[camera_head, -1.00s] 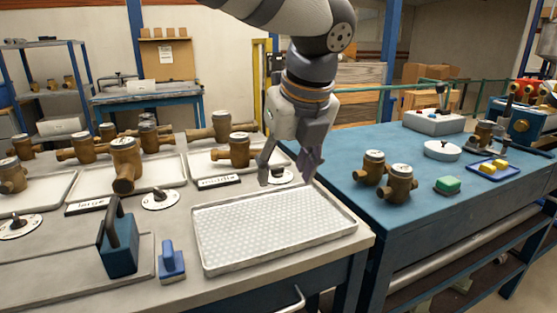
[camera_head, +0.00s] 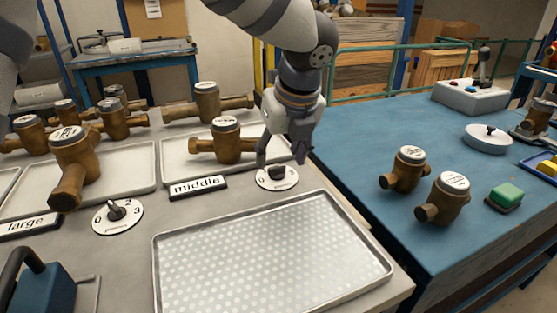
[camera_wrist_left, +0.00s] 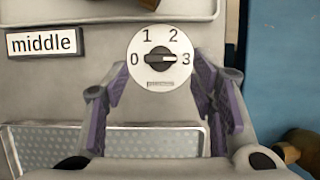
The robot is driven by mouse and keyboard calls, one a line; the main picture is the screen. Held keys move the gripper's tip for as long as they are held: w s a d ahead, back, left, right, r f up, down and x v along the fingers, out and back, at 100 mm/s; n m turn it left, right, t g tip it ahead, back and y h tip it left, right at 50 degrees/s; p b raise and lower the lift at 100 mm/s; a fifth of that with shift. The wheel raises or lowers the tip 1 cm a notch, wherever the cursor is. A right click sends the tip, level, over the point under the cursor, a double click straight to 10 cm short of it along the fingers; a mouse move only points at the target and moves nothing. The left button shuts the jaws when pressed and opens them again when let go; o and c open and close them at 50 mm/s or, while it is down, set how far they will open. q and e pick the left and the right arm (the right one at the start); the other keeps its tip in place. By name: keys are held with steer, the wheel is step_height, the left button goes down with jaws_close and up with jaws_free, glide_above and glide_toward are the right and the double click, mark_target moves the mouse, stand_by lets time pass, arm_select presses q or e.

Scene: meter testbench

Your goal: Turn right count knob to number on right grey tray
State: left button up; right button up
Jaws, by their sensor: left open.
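The right count dial (camera_head: 277,177) is a white disc with a dark knob, beside the "middle" label (camera_head: 198,187). In the wrist view its knob (camera_wrist_left: 160,59) lies along the line between 0 and 3, its narrower end toward 3. My left gripper (camera_head: 281,160) is open above the dial. In the wrist view its purple fingertips (camera_wrist_left: 158,78) are apart on either side of the dial's lower part, not touching the knob. The right grey tray (camera_head: 178,168) bears a brass meter (camera_head: 226,142), with another (camera_head: 208,100) toward its back. My right gripper is out of view.
An empty perforated tray (camera_head: 270,255) lies in front of the dial. The left dial (camera_head: 117,216) and "large" label (camera_head: 27,226) are at left, near a tray of several meters. The blue table (camera_head: 350,165) at right bears two meters and a green-topped block (camera_head: 505,196).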

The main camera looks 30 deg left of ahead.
mark_target(277, 167)
arm_select(q)
steer(key=shift+x, duration=1.65)
steer(key=shift+w, duration=0.1)
steer(key=shift+c, duration=0.3)
steer(key=c, duration=1.1)
